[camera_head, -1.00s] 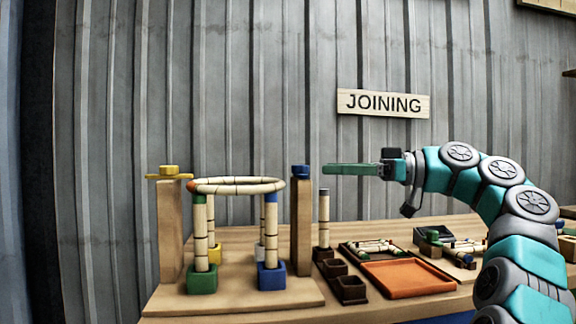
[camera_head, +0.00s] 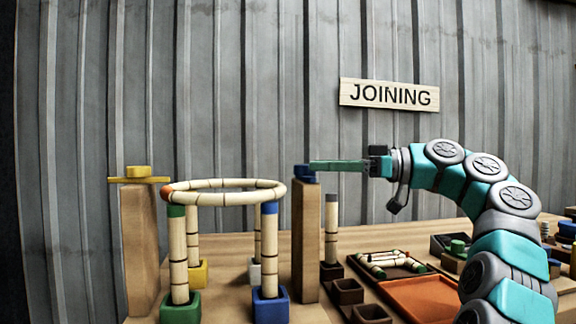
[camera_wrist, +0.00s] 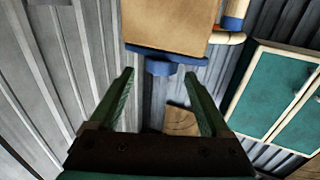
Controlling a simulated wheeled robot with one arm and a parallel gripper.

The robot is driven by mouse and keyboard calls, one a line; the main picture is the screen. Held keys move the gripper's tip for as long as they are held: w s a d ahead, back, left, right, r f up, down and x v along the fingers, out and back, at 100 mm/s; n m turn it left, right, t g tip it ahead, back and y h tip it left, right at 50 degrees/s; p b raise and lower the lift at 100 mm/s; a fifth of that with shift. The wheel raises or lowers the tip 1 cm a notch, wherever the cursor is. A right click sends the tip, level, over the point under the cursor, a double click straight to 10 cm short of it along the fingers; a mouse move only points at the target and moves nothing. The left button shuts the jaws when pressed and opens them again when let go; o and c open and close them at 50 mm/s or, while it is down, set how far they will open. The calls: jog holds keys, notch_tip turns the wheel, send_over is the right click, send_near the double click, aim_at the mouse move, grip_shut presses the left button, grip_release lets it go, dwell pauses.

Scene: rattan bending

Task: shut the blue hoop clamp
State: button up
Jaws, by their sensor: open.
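The blue hoop clamp (camera_head: 305,173) sits on top of a tall wooden post (camera_head: 306,240), to the right of the rattan hoop (camera_head: 225,191). In the wrist view the clamp (camera_wrist: 166,57) is a blue bar with a round knob against the end of the post (camera_wrist: 170,25). My gripper (camera_head: 312,164) is level with the clamp's top in the head view, its green fingertips just at the clamp's right side. In the wrist view my gripper (camera_wrist: 158,76) is open and empty, with the knob just beyond the fingertips, between them in the picture. I cannot tell whether they touch.
A yellow clamp (camera_head: 138,174) tops the left post (camera_head: 138,250). The hoop rests on upright rattan poles in coloured sockets, including a green socket (camera_head: 180,307) and blue socket (camera_head: 270,304). An orange tray (camera_head: 420,300) and another pole (camera_head: 331,230) stand to the right.

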jog(key=a, duration=0.7)
jog(key=shift+w+a, duration=0.2)
jog(key=shift+w, duration=0.15)
grip_shut()
dwell(0.4)
